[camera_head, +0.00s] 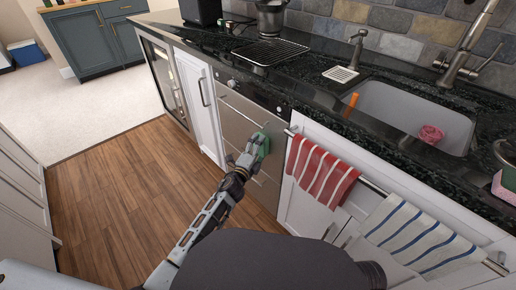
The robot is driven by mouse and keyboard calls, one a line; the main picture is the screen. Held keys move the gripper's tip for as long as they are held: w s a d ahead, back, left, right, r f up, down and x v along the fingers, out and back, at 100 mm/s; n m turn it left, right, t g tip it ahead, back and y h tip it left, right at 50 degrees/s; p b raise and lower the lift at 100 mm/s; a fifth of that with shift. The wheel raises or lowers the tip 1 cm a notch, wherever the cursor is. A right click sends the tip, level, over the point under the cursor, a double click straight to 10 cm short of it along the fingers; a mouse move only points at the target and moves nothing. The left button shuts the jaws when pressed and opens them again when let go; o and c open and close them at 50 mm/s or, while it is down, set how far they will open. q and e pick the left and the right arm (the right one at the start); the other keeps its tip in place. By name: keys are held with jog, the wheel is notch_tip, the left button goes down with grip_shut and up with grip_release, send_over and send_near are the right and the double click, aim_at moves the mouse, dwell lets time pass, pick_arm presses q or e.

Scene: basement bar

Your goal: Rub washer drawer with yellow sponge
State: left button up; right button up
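The washer (240,110) is a steel-fronted unit with drawers and bar handles, set under the dark counter. My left gripper (254,152) reaches up from the lower left to the right part of the drawer front. It appears shut on a small green-faced pad, which looks like the sponge (264,144); no yellow side is clearly visible. The pad is at or very close to the drawer front; contact cannot be told. The gripper hides part of the lower drawers. My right gripper is not in view.
A red striped towel (322,170) and a blue-striped white towel (418,236) hang on a rail right of the washer. Above are a sink (405,108), a small pink item (430,134) and a wire rack (270,51). The wooden floor (130,195) at left is clear.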

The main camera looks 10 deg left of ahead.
aim_at(244, 129)
pick_arm(q)
jog(key=shift+w+a+r, duration=0.1)
jog(key=shift+w, duration=0.05)
jog(key=shift+w+a, duration=0.55)
jog(key=shift+a, duration=0.2)
jog(key=shift+w+a, duration=0.55)
jog(key=shift+a, duration=0.2)
jog(key=shift+w+a+r, duration=0.1)
jog(key=shift+w+a, duration=1.15)
jog(key=shift+a, duration=0.2)
jog(key=shift+w+a, duration=0.1)
jog(key=shift+a, duration=0.05)
jog(key=shift+w+a, duration=0.5)
jog(key=shift+a, duration=0.2)
jog(key=shift+w+a, duration=0.5)
jog(key=shift+a, duration=0.15)
jog(key=shift+s+f, duration=0.15)
jog(key=shift+f, duration=0.05)
